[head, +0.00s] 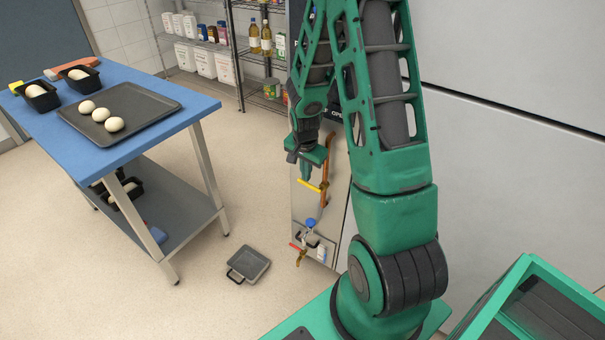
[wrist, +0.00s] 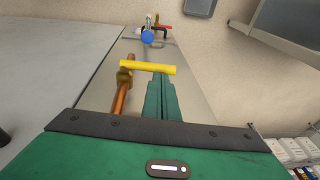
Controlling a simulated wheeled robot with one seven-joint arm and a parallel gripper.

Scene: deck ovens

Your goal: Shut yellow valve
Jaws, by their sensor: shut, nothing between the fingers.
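The yellow valve is a yellow bar handle (head: 309,185) on a copper pipe (head: 326,170) at the front of the oven's side panel. The handle lies crosswise to the pipe. In the wrist view the yellow handle (wrist: 147,67) crosses just beyond the fingertips, and the copper pipe (wrist: 121,93) is left of the fingers. My gripper (head: 304,175) points down, shut and empty, right above the free end of the handle. Its closed fingers also show in the wrist view (wrist: 160,80). I cannot tell whether they touch the handle.
Below the valve are a blue knob (head: 310,223) and a red-handled tap (head: 298,248). A dark pan (head: 248,264) lies on the floor. A blue table (head: 150,75) with a tray of dough balls stands left, shelves (head: 235,60) behind.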

